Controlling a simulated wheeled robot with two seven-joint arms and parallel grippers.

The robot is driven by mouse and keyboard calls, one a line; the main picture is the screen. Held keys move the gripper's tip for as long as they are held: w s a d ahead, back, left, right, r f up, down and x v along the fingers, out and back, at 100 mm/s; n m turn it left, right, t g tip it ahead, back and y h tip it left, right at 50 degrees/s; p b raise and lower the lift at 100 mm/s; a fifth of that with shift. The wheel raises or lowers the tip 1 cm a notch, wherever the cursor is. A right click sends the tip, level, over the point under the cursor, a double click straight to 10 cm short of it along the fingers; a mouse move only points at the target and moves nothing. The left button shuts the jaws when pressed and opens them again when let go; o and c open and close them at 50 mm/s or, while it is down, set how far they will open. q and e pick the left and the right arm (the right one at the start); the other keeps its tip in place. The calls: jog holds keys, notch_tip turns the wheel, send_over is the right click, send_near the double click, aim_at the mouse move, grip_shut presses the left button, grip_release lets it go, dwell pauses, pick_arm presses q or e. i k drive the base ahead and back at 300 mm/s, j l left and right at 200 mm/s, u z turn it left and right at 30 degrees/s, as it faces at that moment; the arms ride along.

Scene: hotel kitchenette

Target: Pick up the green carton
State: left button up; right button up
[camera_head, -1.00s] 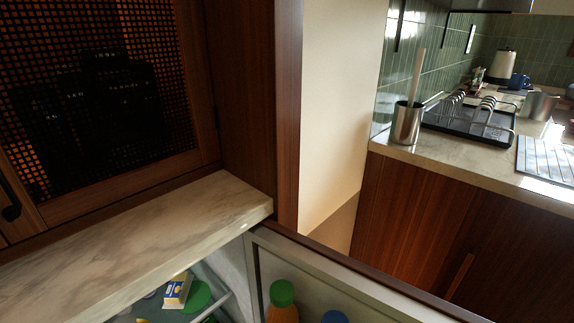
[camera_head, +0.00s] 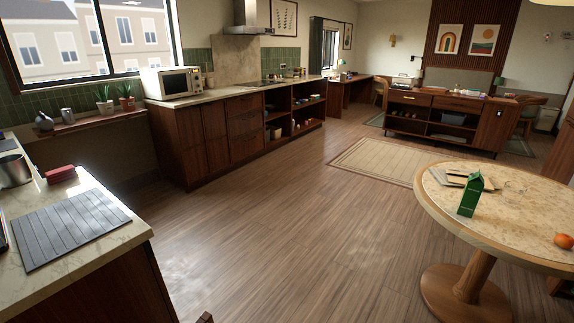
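The green carton (camera_head: 471,195) stands upright on the round table (camera_head: 440,217) at the right of the head view. It has a gabled top and a dark green body with small pale lettering. It is near the table's left side, well away from me across the floor. Neither of my grippers is in view, so I cannot see their state. A small dark brown tip shows at the bottom edge, and I cannot tell what it is.
An orange (camera_head: 564,241), a glass and flat items share the table. A counter (camera_head: 120,235) with a grey drying mat (camera_head: 72,228) stands at the near left. Wooden floor (camera_head: 290,225) lies open between counter and table. A rug (camera_head: 385,160) lies beyond.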

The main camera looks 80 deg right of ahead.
aim_at(475, 184)
jog(key=z, duration=3.75)
